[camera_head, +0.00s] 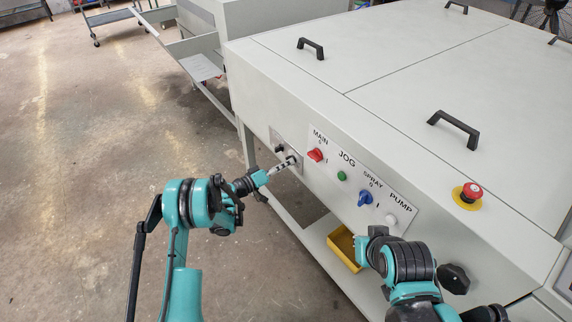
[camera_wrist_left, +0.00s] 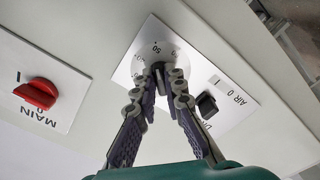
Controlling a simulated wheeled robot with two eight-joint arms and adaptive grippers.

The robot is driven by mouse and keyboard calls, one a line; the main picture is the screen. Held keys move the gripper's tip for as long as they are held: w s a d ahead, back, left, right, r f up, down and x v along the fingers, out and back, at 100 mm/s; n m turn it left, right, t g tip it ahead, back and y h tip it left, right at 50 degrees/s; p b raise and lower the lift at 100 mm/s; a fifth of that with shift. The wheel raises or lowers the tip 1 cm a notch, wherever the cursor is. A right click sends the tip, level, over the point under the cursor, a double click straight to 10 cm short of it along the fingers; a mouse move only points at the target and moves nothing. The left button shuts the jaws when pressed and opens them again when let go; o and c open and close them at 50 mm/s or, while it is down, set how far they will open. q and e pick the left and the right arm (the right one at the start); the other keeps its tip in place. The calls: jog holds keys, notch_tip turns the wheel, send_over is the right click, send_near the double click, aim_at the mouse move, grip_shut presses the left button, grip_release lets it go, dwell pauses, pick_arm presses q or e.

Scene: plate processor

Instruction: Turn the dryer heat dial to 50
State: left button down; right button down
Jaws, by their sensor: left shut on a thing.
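The dryer heat dial (camera_wrist_left: 158,67) is a small dark knob on a white plate (camera_wrist_left: 232,107) with a printed scale. A "50" mark shows just beyond the knob in the left wrist view; the smaller marks are hard to read. My left gripper (camera_wrist_left: 159,73) is shut on the dial, with a fingertip on each side of it. The fingers hide part of the knob, and I cannot tell exactly where it points. In the head view my left gripper (camera_head: 286,164) reaches the small panel on the machine's side. My right arm is at the lower right; its fingers cannot be made out.
The red MAIN switch (camera_head: 316,155) is on the neighbouring panel, with a green button, blue SPRAY switch and white PUMP button. A red emergency stop (camera_head: 471,192) stands on the machine top.

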pick_arm(q)
jog(key=shift+w+r+m, duration=0.1)
jog(key=shift+m, duration=0.2)
dwell(0.4)
jog(key=c, duration=1.6)
grip_release()
jog(key=shift+d, duration=0.1)
jog(key=v, duration=1.2)
